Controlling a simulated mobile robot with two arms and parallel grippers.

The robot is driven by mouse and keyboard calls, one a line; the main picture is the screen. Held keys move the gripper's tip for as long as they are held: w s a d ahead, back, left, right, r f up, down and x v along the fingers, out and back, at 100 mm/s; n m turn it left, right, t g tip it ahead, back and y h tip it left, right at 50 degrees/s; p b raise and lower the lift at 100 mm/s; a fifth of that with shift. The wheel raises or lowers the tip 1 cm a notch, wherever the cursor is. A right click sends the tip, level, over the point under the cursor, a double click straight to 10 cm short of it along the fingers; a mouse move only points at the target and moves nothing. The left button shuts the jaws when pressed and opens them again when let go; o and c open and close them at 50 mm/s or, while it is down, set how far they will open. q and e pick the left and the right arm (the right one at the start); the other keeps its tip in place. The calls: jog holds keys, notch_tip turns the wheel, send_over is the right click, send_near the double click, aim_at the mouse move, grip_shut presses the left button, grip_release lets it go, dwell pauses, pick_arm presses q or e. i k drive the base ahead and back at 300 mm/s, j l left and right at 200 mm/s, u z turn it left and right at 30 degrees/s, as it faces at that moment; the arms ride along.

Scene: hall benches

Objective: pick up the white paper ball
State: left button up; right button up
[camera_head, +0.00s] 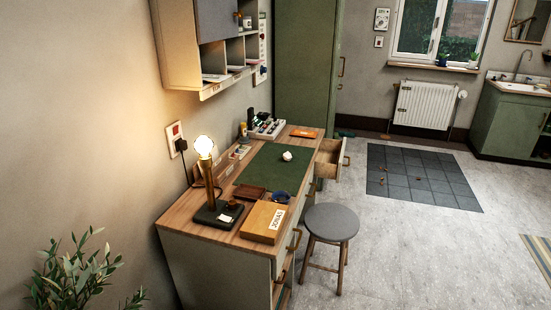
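A small white paper ball (287,156) lies on the dark green mat (262,168) on top of the wooden desk (186,217). It looks crumpled and sits toward the right side of the mat, with bare mat around it. Neither of my grippers shows in the head view.
A lit lamp (206,170), a wooden box (264,222) and a blue bowl (281,197) stand on the desk's near part. A drawer (329,160) sticks out open at the far right end. A grey round stool (332,222) stands beside the desk. Floor to the right is mostly clear.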

aim_at(287, 156)
jog(key=i+l+u, duration=0.15)
jog(key=u, duration=0.25)
jog(key=i+l+u, duration=0.1)
jog(key=u, duration=0.3)
jog(key=i+l+u, duration=0.1)
jog(key=l+u, duration=0.3)
jog(key=j, duration=0.1)
